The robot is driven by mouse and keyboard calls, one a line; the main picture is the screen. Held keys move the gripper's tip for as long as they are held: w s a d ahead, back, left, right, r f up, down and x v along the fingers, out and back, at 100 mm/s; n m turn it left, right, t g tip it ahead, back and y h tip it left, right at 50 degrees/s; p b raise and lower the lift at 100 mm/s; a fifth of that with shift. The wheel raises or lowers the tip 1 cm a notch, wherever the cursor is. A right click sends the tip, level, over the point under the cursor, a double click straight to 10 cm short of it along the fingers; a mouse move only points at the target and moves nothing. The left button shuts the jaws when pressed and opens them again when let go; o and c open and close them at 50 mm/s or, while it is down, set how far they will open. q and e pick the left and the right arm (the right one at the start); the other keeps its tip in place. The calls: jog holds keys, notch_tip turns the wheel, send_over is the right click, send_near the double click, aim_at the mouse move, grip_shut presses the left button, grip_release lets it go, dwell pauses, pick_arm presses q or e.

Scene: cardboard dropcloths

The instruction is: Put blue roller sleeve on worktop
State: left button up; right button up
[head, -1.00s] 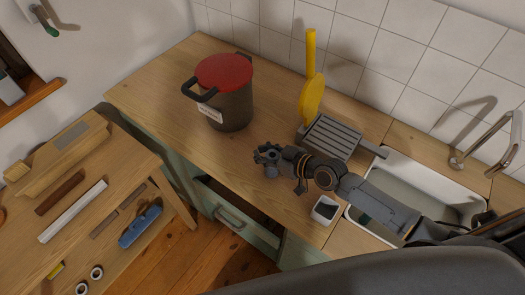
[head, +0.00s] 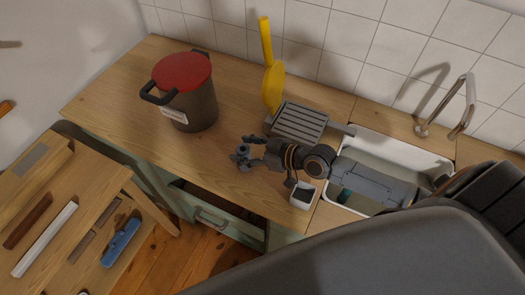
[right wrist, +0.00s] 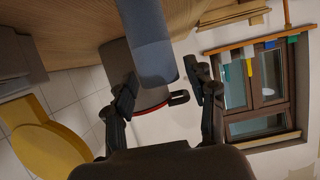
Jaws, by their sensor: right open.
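The blue roller sleeve (right wrist: 150,40) shows in the right wrist view as a blue-grey cylinder, end toward me, between the two fingers of my right gripper (right wrist: 165,90). The fingers are open, with a visible gap on each side of the sleeve's end. In the head view my right gripper (head: 246,153) is low over the worktop (head: 110,95), right of the dark pot. The sleeve cannot be made out clearly there among the fingers, so its contact with the wood is unclear. My left gripper is out of view.
A dark pot with a red lid (head: 183,72) stands on the worktop. A yellow pan (head: 272,85), a grey ribbed rack (head: 300,121), a small white cup (head: 304,195) and the sink (head: 430,160) are nearby. A workbench (head: 85,195) with several tools is at lower left.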

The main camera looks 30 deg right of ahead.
jog(key=v, duration=0.6)
jog(key=shift+s+d+b, duration=0.15)
jog(key=shift+s+b, duration=0.05)
jog(key=shift+b, duration=0.2)
jog(key=shift+s+d+r, duration=0.3)
jog(key=shift+s+r, duration=0.05)
